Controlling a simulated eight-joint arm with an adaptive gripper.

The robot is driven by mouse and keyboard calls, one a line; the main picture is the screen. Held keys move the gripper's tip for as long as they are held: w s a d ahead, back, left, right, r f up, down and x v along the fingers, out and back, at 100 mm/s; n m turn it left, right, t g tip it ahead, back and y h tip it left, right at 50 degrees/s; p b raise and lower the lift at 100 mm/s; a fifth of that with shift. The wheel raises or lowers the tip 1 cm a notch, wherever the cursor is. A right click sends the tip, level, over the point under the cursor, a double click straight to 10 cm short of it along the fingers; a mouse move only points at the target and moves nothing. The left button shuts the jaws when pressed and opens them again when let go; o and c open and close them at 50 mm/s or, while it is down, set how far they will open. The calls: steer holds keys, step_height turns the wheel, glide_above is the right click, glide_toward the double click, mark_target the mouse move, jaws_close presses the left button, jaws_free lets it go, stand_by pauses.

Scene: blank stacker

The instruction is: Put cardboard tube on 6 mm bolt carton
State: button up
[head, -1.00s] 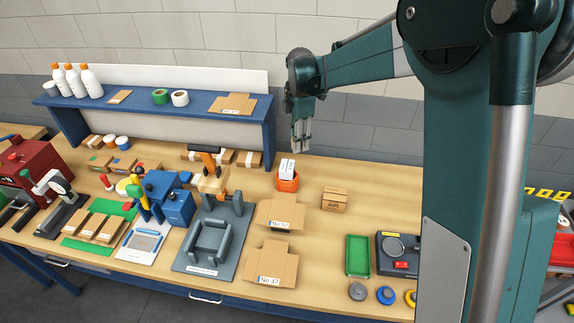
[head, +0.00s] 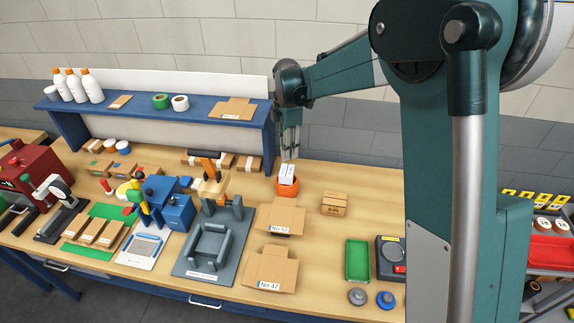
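A small closed brown carton (head: 334,203) with dark print stands to the right of the pot. I cannot read its print well enough to say that it is the 6 mm bolt carton. I cannot clearly make out a cardboard tube; a dark brown long item (head: 200,158) lies at the back under the shelf.
Open flat cartons (head: 270,275) lie in front of the pot, beside a grey fixture (head: 210,245). A green tray (head: 357,262) and a dark box with a red switch (head: 391,262) are at right. A blue shelf (head: 255,120) rises at back left. Bench around the small carton is clear.

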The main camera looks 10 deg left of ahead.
mark_target(287, 170)
steer(key=shift+f, duration=1.8)
steer(key=shift+f, duration=1.85)
steer(key=shift+f, duration=0.2)
steer(key=o, duration=0.7)
steer(key=shift+c, duration=0.2)
steer(key=shift+r, duration=0.2)
step_height(287, 170, up, 12)
